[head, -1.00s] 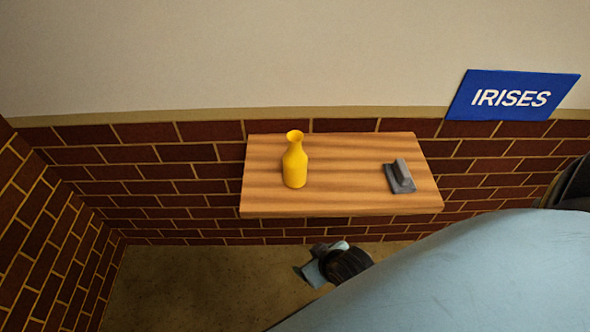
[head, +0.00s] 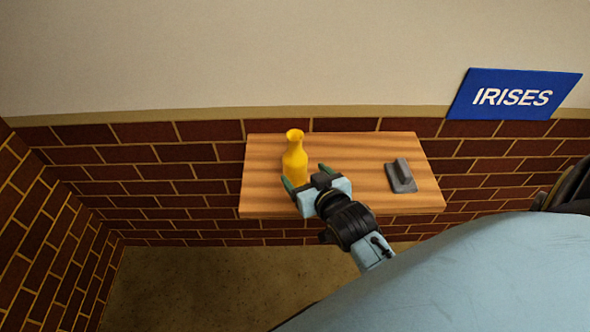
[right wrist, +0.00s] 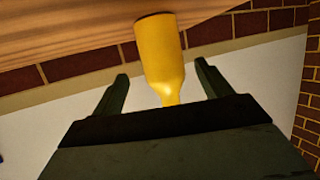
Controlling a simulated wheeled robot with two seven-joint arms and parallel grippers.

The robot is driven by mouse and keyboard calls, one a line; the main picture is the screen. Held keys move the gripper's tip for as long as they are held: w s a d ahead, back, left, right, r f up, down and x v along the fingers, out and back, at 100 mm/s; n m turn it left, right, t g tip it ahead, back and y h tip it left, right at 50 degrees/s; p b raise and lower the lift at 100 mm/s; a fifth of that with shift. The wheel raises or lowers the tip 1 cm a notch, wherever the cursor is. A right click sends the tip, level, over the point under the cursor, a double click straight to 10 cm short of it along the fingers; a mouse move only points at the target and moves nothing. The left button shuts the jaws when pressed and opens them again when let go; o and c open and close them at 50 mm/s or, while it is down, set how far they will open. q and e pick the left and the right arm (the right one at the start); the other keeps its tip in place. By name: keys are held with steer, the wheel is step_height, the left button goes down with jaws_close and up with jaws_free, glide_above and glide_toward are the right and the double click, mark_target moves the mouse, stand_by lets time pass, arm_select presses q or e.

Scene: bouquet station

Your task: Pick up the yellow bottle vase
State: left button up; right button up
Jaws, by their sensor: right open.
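The yellow bottle vase (head: 295,158) stands upright on the left part of a wooden shelf (head: 350,160). My right gripper (head: 305,174) is open just in front of the vase, at its lower right in the head view. In the right wrist view the vase (right wrist: 163,60) appears upside down, and its body lies between the two spread fingers (right wrist: 162,85) with a gap on each side. Its neck end is hidden behind the gripper's palm there. The fingers are not closed on it. My left gripper is not in view.
A grey block-like object (head: 401,176) with a flat base lies on the shelf's right side. A blue sign reading IRISES (head: 513,95) is on the wall at upper right. Brick wall (head: 180,172) surrounds the shelf. The shelf's middle is largely clear.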

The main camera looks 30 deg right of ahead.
mark_target(294, 162)
steer(key=shift+x, duration=1.15)
steer(key=x, duration=0.3)
steer(key=b+x, duration=0.1)
steer(key=shift+w+r, duration=0.25)
steer(key=shift+w, duration=0.2)
steer(key=shift+w+f, duration=0.1)
steer(key=shift+w, duration=0.35)
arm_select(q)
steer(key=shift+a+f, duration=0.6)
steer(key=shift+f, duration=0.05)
arm_select(e)
steer(key=c, duration=1.3)
